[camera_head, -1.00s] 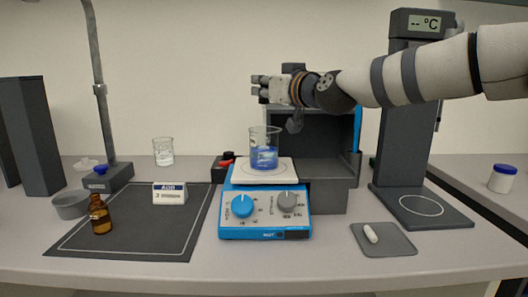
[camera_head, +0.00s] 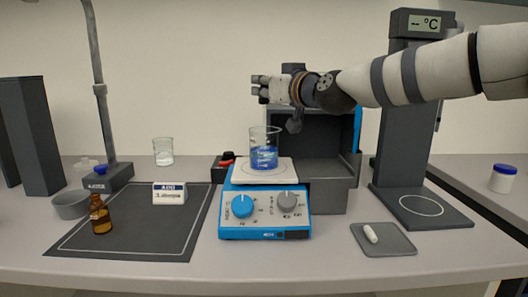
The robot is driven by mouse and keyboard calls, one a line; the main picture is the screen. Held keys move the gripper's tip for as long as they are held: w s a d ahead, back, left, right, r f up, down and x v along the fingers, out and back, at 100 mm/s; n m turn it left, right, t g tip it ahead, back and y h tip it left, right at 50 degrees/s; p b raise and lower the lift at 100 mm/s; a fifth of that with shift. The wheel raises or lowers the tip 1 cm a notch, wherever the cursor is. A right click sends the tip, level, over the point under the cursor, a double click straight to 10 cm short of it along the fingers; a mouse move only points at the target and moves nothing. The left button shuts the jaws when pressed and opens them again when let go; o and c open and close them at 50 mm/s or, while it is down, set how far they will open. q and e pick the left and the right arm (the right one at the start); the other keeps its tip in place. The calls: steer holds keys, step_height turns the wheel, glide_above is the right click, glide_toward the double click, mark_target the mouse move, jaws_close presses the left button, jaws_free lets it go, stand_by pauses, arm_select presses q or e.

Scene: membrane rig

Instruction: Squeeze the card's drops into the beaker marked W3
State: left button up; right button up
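The small white card (camera_head: 170,194) stands on the dark mat; its print shows a 3, but the rest is too small to read surely. An amber bottle (camera_head: 100,215) stands upright at the mat's left. A beaker of blue liquid (camera_head: 264,156) stands on the blue stirrer plate (camera_head: 240,172). A second beaker (camera_head: 163,152) with clear or whitish contents stands behind the mat. I cannot read a W3 mark on either. My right gripper (camera_head: 260,89) points left, well above the blue-liquid beaker; its fingers look apart and empty. My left gripper is out of view.
A dark open box (camera_head: 330,200) is behind the stirrer. A dark column with a °C display (camera_head: 424,23) stands right. The mat's middle (camera_head: 150,230) is clear.

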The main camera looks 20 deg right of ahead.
stand_by(0.4)
step_height(320, 180, up, 3)
steer(key=shift+s+r+p, duration=0.1)
steer(key=shift+r+p, duration=0.1)
steer(key=shift+p, duration=0.2)
steer(key=shift+r+p, duration=0.3)
steer(key=shift+r, duration=2.05)
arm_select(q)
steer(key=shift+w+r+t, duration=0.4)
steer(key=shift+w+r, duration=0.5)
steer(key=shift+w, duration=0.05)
